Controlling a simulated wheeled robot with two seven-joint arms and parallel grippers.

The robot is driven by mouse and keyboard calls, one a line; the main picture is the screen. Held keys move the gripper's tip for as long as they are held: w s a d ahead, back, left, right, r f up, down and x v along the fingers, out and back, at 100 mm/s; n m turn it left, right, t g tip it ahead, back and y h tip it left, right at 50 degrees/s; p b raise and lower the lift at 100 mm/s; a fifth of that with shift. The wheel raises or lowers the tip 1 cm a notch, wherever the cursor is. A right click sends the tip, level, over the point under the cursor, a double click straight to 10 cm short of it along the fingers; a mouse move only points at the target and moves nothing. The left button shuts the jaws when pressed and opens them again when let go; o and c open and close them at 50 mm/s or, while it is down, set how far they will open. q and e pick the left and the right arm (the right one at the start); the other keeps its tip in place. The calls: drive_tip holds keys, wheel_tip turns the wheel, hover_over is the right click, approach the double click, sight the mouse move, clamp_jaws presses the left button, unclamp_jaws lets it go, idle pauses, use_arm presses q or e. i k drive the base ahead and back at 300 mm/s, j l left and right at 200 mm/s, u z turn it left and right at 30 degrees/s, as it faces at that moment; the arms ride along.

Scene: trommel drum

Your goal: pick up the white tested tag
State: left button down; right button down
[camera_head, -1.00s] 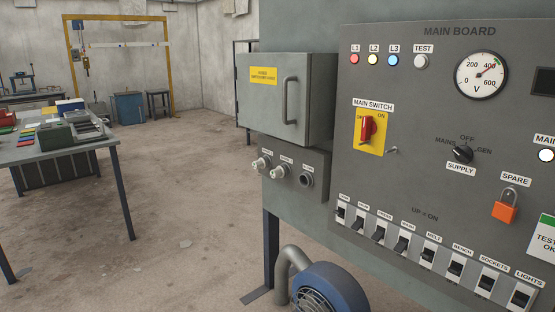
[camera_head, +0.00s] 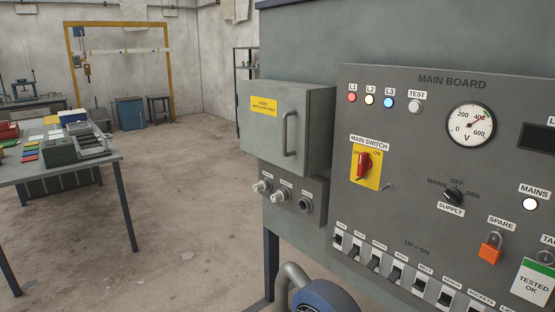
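No gripper shows in the head view, and nothing covers the visible part of the tag.
An orange padlock (camera_head: 490,249) hangs left of the tag, above a row of breaker switches (camera_head: 420,285). A grey cabinet (camera_head: 285,125) with a handle stands left of the board. A blue motor (camera_head: 325,297) is below. A table (camera_head: 110,158) stands left; floor between is clear.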

sight(534, 282)
drive_tip(key=z, duration=1.5)
